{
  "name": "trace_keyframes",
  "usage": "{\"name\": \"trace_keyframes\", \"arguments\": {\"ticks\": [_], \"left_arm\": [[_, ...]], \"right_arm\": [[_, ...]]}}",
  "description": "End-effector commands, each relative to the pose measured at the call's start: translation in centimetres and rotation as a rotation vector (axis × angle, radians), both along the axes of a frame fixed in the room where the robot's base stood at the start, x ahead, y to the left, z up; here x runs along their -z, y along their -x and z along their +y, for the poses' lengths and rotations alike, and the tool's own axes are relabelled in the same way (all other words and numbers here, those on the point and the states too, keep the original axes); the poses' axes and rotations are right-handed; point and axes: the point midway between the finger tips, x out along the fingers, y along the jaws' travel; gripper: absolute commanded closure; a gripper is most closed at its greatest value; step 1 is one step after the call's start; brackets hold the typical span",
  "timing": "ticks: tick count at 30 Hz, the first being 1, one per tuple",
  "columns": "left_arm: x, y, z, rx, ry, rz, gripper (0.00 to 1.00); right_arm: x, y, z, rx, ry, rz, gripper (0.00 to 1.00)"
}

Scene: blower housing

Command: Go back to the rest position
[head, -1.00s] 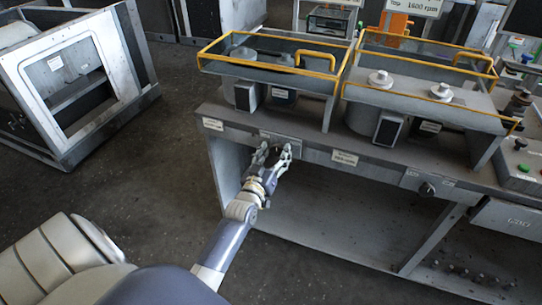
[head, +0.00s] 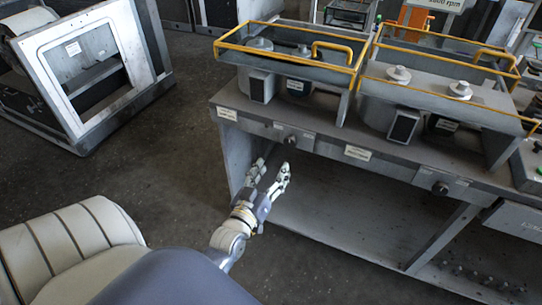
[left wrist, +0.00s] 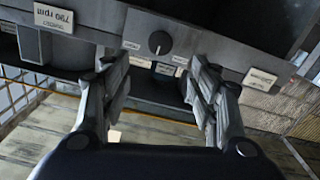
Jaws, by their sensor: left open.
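My left gripper (head: 270,172) is open and empty in front of the grey workbench (head: 350,141), a little below its front edge. In the left wrist view the two fingers of my left gripper (left wrist: 158,85) stand wide apart with nothing between them. A dark round knob (left wrist: 159,42) on the bench front shows beyond the fingertips, apart from them. The same knob (head: 290,140) shows in the head view just above the gripper. My right gripper is not in view.
Two yellow-railed housings (head: 290,59) stand on the bench. A second knob (head: 440,188) is on the bench front to the right. A grey frame cabinet (head: 85,70) stands at the left. The floor (head: 180,190) between cabinet and bench is clear.

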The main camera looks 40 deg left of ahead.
Motion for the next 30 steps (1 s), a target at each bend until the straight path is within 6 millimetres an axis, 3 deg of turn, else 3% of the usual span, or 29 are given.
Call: {"name": "trace_keyframes", "arguments": {"ticks": [13,17,20,23,26,30], "left_arm": [[0.1,0.0,0.0,0.000,0.000,0.002,0.45],[2.4,-0.1,-0.6,0.014,0.005,0.050,0.45],[7.3,0.2,-2.0,0.044,0.011,0.153,0.45],[14.1,1.5,-4.1,0.091,0.013,0.299,0.45],[21.2,3.9,-6.4,0.145,0.008,0.460,0.45],[30.2,9.1,-9.3,0.224,-0.010,0.684,0.45]], "right_arm": [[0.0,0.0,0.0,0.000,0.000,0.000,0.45],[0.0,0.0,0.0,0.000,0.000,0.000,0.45],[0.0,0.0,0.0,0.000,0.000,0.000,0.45],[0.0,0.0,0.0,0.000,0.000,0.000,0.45],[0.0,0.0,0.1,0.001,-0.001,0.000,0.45],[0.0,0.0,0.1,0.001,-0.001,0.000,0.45]]}}
